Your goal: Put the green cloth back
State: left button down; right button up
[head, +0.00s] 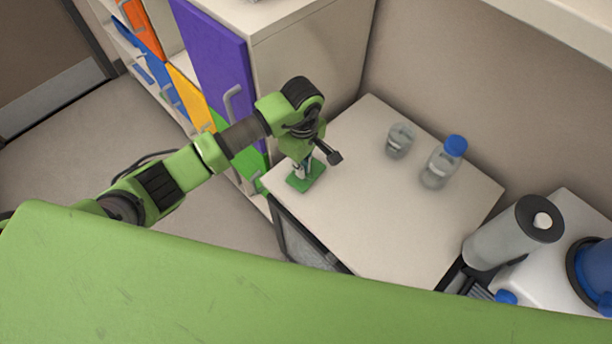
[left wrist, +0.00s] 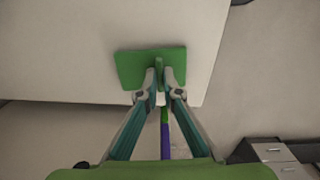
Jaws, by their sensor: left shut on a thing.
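The green cloth (head: 307,180) lies flat at the left corner of the white table top. In the left wrist view the cloth (left wrist: 133,66) shows as a green rectangle near the table's edge. My left gripper (head: 303,165) points down over it. In the left wrist view my left gripper (left wrist: 160,77) has its fingertips closed on a small raised green piece at the middle of the cloth. The cloth seems to touch or nearly touch the table; I cannot tell exactly. My right gripper is in neither view.
On the white table (head: 385,230) stand a clear glass (head: 400,140) and a clear bottle with a blue cap (head: 440,165). A grey cylinder with a dark top (head: 500,235) stands at the right. Colored cabinet doors (head: 215,65) are at the left. The table's middle is clear.

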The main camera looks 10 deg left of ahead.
pick_arm(q)
jog(key=shift+f, duration=0.25)
dwell(0.4)
jog(key=c, duration=2)
grip_release()
jog(key=c, duration=0.4)
